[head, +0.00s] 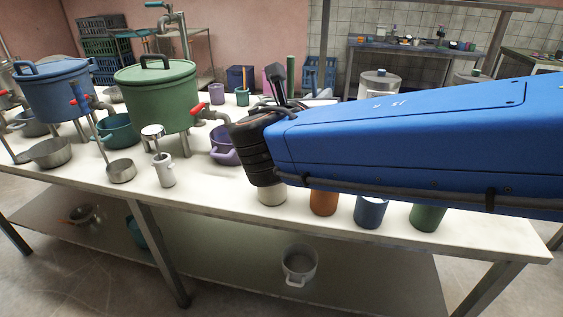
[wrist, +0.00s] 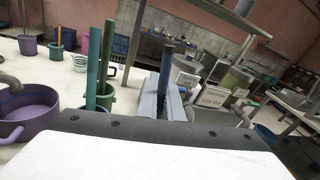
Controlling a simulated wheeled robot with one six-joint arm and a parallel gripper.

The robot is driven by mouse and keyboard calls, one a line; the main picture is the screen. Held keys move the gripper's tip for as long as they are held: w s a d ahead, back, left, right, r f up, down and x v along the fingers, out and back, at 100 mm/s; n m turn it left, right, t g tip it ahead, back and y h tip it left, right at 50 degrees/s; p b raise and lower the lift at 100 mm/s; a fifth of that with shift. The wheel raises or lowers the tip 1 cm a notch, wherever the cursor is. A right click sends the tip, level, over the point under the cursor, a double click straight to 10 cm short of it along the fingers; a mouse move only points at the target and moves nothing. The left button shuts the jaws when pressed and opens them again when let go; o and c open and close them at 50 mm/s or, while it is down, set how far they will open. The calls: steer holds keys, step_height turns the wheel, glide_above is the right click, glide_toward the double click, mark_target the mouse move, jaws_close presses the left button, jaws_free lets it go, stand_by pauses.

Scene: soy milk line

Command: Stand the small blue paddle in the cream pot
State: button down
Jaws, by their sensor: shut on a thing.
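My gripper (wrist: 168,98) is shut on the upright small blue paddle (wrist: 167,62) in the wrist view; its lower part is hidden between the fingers. In the head view my gripper (head: 278,88) shows as dark fingers beyond my blue arm, over the table's far side. The paddle cannot be made out clearly there. The cream pot (head: 271,194) stands at the table's front edge, below my wrist joint, with its top hidden by my arm. I cannot pick it out in the wrist view.
An orange pot (head: 323,202), a blue pot (head: 371,212) and a green pot (head: 427,217) stand in a row right of the cream one.

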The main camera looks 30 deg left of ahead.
step_height(320, 180, up, 7)
stand_by(0.8)
